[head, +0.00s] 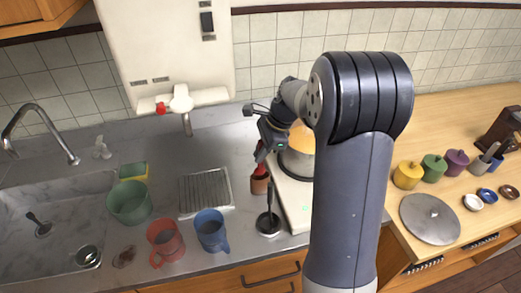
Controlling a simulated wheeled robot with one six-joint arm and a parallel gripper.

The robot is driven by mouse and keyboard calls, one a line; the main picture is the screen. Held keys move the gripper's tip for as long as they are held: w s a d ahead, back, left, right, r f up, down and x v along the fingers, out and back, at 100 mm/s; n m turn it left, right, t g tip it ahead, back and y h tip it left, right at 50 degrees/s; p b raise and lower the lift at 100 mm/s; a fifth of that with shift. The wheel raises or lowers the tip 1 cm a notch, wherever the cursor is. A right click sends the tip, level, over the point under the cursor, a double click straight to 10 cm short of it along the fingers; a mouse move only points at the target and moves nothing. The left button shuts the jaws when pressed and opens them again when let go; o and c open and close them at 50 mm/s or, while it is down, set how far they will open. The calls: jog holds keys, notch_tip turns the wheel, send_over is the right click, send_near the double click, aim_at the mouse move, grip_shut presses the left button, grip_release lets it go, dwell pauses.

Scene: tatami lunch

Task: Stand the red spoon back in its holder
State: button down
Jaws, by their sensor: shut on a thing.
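My gripper (262,151) is near the middle of the head view, pointing down and shut on the red spoon (260,168). Only a short red part of the spoon shows. A small brown-red cup (260,186), which looks like the holder, stands on the grey counter directly below. The spoon's lower end overlaps the cup's mouth in the picture; I cannot tell whether it is inside or just above. My arm hides part of the counter to the right.
A ribbed tray (204,190), a blue mug (212,230) and a red mug (165,242) are to the left. A yellow-orange pot (297,160) is close on the right.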

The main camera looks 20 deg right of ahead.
aim_at(260, 169)
jog(key=shift+f+b, duration=1.2)
jog(key=shift+f, duration=1.45)
jog(key=shift+f, duration=0.1)
jog(key=shift+f, duration=0.35)
jog(key=c, duration=0.9)
grip_release()
jog(key=shift+o, duration=0.2)
jog(key=shift+r, duration=0.1)
